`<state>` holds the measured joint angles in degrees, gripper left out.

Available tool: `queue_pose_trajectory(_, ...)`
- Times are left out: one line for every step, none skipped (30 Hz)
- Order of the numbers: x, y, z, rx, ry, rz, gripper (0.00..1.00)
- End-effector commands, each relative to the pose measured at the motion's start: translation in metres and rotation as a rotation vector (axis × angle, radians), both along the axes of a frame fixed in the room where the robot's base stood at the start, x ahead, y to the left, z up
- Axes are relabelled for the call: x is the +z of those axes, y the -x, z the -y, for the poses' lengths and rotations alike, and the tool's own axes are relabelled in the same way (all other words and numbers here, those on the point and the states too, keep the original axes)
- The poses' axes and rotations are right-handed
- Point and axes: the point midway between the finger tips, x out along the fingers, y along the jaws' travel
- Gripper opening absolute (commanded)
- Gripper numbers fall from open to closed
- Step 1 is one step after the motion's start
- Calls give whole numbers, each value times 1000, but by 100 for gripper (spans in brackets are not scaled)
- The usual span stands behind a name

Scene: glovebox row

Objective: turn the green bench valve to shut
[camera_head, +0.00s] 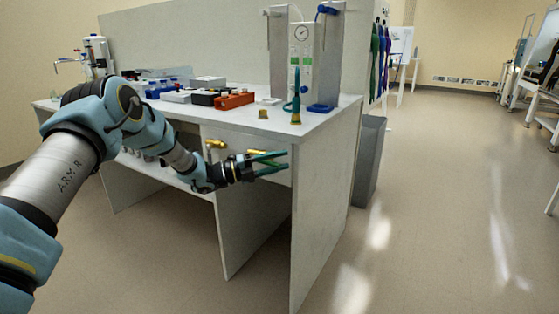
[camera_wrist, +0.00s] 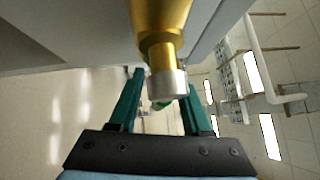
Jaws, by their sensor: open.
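A brass valve body (camera_wrist: 160,20) with a silver end (camera_wrist: 167,84) fills the top middle of the wrist view. A small green part (camera_wrist: 161,106) shows just below the silver end, mostly hidden by it; I cannot tell whether it is the valve's handle. In the head view, brass fittings (camera_head: 215,144) stick out from the bench front, one (camera_head: 256,152) close by my gripper. My gripper (camera_head: 286,161) has teal fingers, spread apart with nothing held. In the wrist view the silver end appears between the fingers; contact cannot be told. The valve handle's angle is not clear.
The white bench (camera_head: 325,120) stands right behind my gripper, with its side panel (camera_head: 320,215) to the right. An orange block (camera_head: 234,101) and a teal-and-brass upright piece (camera_head: 296,100) are on top. A grey bin (camera_head: 369,160) stands beyond. The floor to the right is clear.

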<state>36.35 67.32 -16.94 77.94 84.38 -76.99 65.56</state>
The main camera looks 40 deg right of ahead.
Motion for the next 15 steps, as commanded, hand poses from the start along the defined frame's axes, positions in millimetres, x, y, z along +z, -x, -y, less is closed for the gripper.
queue_pose_trajectory(0, 1, 2, 0, 0, 0, 48)
queue_pose_trajectory(0, 1, 2, 0, 0, 0, 48)
queue_pose_trajectory(0, 1, 3, 1, 0, 0, 48)
queue_pose_trajectory(0, 1, 3, 1, 0, 0, 48)
queue_pose_trajectory(0, 1, 3, 1, 0, 0, 48)
queue_pose_trajectory(0, 1, 3, 1, 0, -1, 48)
queue_pose_trajectory(0, 1, 3, 1, 0, -1, 48)
queue_pose_trajectory(0, 1, 3, 1, 0, -1, 48)
queue_pose_trajectory(0, 1, 3, 1, 0, -1, 48)
queue_pose_trajectory(0, 1, 2, 1, 0, -1, 46)
queue_pose_trajectory(0, 1, 2, 1, 0, -1, 43)
queue_pose_trajectory(0, 1, 2, 1, 0, -1, 38)
queue_pose_trajectory(0, 1, 2, 1, 0, -1, 35)
queue_pose_trajectory(0, 1, 2, 1, 0, -1, 32)
queue_pose_trajectory(0, 1, 2, 1, 0, -1, 27)
